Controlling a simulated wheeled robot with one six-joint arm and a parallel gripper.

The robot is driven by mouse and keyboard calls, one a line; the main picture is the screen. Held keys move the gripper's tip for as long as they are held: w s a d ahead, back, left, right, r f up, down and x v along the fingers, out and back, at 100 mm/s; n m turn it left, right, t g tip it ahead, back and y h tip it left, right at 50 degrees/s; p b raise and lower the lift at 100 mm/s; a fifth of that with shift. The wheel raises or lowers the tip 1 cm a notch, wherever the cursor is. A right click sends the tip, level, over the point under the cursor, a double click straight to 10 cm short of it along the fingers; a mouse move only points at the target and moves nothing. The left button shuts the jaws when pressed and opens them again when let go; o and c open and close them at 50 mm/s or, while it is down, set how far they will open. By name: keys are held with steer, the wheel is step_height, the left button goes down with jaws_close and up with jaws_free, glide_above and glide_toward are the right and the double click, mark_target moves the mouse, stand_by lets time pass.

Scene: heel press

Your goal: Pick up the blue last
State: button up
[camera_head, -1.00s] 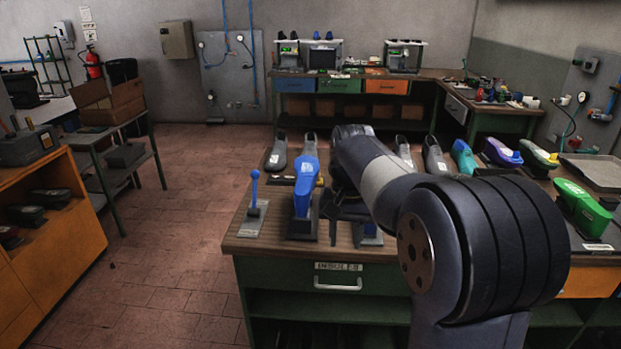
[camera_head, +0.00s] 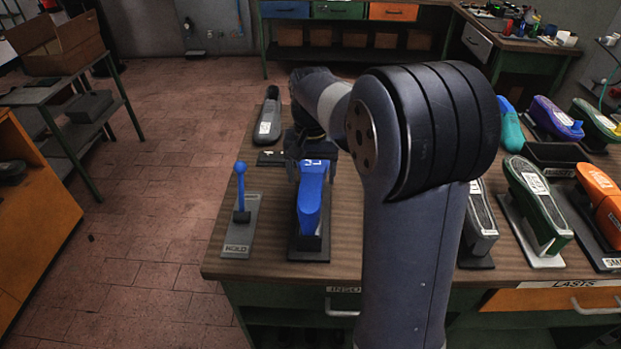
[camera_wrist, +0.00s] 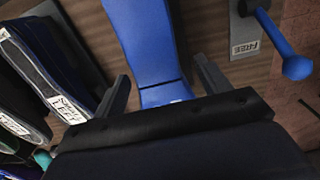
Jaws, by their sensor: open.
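The blue last (camera_head: 311,205) sits on a dark stand on the wooden bench top, left of my arm. In the wrist view the blue last (camera_wrist: 146,45) runs up between my two fingers, with a dark line across it near the fingertips. My gripper (camera_head: 312,162) is at the far end of the last and is mostly hidden by my wrist. In the wrist view my gripper (camera_wrist: 163,82) is open, one finger on each side of the last. The last is not seen clamped, and I cannot tell whether either finger touches it.
A lever with a blue ball (camera_head: 240,168) stands close left of the last, its plate marked HOLD; the wrist view shows a FREE label (camera_wrist: 246,48) beside it. A grey last (camera_head: 268,118) lies behind. Green (camera_head: 537,205) and orange (camera_head: 597,190) lasts stand right.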

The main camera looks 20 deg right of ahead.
steer(key=f, duration=0.2)
steer(key=f+p, duration=0.1)
steer(key=f, duration=0.2)
steer(key=shift+s+a+f, duration=0.1)
steer(key=shift+s+a, duration=0.05)
steer(key=shift+s, duration=0.05)
steer(key=c, duration=1.3)
